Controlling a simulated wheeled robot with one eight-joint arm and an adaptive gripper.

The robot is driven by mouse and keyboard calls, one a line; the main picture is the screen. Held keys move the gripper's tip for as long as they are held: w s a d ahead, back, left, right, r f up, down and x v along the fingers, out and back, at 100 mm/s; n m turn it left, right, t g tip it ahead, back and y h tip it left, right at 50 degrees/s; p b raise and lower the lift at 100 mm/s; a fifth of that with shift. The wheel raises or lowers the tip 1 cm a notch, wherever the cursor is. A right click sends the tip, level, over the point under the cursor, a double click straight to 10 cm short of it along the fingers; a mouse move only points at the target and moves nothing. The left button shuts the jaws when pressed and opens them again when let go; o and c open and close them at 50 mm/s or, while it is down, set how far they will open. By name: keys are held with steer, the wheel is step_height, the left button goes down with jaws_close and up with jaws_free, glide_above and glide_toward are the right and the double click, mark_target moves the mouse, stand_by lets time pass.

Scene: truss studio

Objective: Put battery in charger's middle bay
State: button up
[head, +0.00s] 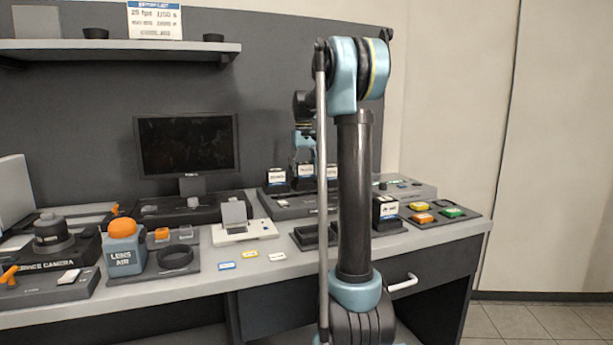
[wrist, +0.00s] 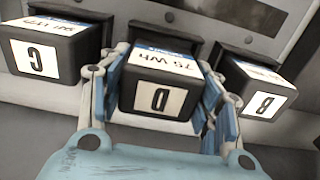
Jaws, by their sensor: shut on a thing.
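My gripper (wrist: 160,88) is shut on a dark battery labelled D (wrist: 158,101), with one light-blue finger on each side. In the head view my gripper (head: 303,148) is over the charger (head: 290,211), and the held battery (head: 305,170) is in the middle of a row of three. Battery C (wrist: 38,59) is on one side of it and battery B (wrist: 265,102) on the other, both apart from it. Battery D is in line with the middle bay. I cannot tell whether its base is fully seated, as the bay is hidden.
Another battery (head: 385,208) stands at the front right beside a dark tray (head: 313,238). A pad with coloured buttons (head: 438,215) is further right. A small laptop-like device (head: 240,230) and a monitor (head: 188,146) are to the left. My arm hides part of the desk.

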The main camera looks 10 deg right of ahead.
steer(key=shift+f, duration=0.8)
steer(key=o, duration=1.5)
steer(key=shift+r, duration=0.15)
step_height(320, 180, up, 12)
steer(key=shift+f, duration=0.1)
